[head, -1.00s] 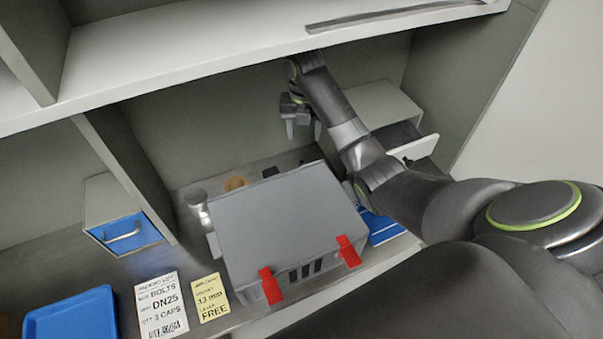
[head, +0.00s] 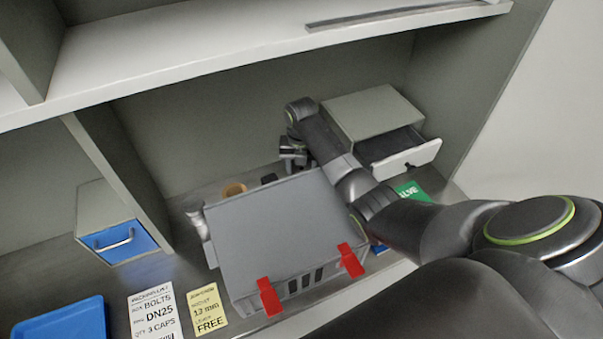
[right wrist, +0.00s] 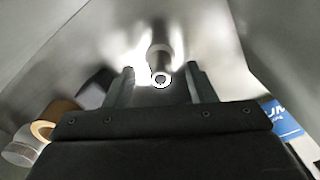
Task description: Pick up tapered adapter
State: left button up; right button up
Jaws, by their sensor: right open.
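The tapered adapter appears to be the shiny metal stepped piece with a round hole in its near end (right wrist: 160,62). It stands between and slightly beyond my fingertips in the right wrist view. My right gripper (right wrist: 161,74) is open around its line, with no clear contact on either side. In the head view my right gripper (head: 293,163) is low behind the grey box, its fingertips partly hidden, and the adapter is not visible there. My left gripper is not in view.
A grey box with red clips (head: 285,230) stands in front of my right gripper. A tan ring (right wrist: 45,129) and a pale cylinder (right wrist: 20,150) lie left. A cabinet with an open drawer (head: 365,115) stands right; a shelf (head: 200,55) is overhead.

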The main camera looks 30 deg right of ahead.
jog(key=shift+f, duration=0.8)
jog(key=shift+c, duration=0.3)
jog(key=c, duration=1)
jog(key=shift+c, duration=0.2)
jog(key=shift+r, duration=0.15)
